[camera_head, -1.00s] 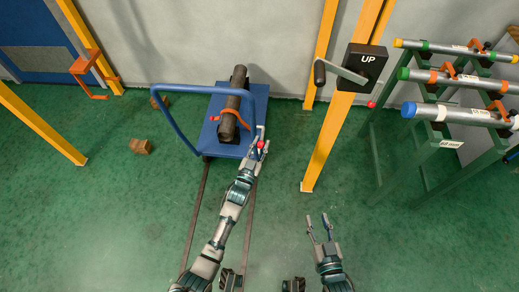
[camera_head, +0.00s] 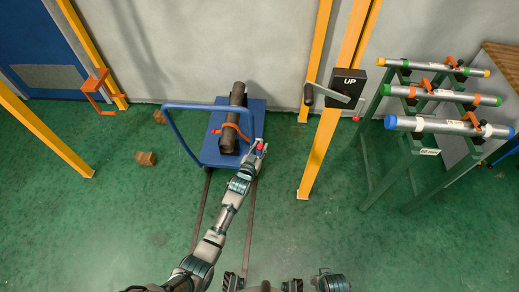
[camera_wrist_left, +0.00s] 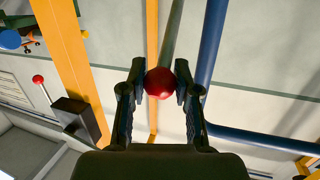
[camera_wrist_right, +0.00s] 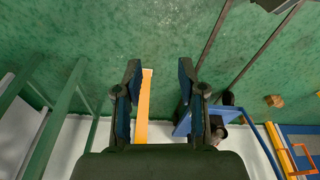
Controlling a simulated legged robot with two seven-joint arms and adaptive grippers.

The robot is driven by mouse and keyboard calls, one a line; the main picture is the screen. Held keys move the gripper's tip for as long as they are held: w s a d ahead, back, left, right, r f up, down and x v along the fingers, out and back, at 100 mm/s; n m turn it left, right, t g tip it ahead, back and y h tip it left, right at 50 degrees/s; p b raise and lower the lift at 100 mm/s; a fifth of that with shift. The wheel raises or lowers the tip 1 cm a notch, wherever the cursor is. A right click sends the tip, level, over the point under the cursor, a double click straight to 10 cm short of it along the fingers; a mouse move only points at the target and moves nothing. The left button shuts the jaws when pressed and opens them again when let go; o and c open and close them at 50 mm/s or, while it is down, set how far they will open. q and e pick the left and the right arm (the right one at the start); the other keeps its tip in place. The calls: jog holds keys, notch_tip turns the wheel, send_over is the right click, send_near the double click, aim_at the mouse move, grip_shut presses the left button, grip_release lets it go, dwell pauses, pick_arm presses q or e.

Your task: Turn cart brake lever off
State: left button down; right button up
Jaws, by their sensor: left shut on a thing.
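The blue cart (camera_head: 256,115) stands on the floor with a dark pipe (camera_head: 238,97) strapped on it. The brake lever's red knob (camera_head: 260,147) is at the cart's near right corner. In the left wrist view the red knob (camera_wrist_left: 160,83) sits between my left fingertips, with the grey lever rod (camera_wrist_left: 172,35) running up from it. My left gripper (camera_head: 259,148) is shut on this knob. My right gripper (camera_wrist_right: 160,68) is open and empty, its fingers apart above the floor; in the head view it is at the bottom edge, fingertips unclear.
The cart's blue handle (camera_head: 178,135) arches on its left. A black crank box marked UP (camera_head: 348,82) is on a yellow post (camera_head: 318,155) to the right. A green rack (camera_head: 371,150) with several pipes stands further right. Rails (camera_head: 202,205) run toward me from the cart.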

pick_arm(q)
jog(key=shift+w+r+g+p, duration=0.4)
jog(key=shift+r+g+p, duration=0.1)
jog(key=shift+p, duration=0.45)
pick_arm(e)
notch_tip(320, 180, down, 6)
jog(key=shift+s+f, duration=0.2)
jog(key=shift+s, duration=0.25)
pick_arm(q)
jog(key=c, duration=0.8)
grip_release()
jog(key=shift+f, duration=0.1)
pick_arm(e)
jog(key=shift+w, duration=0.1)
pick_arm(q)
jog(key=shift+s, duration=0.1)
jog(key=v, duration=1.1)
jog(key=shift+s, duration=0.35)
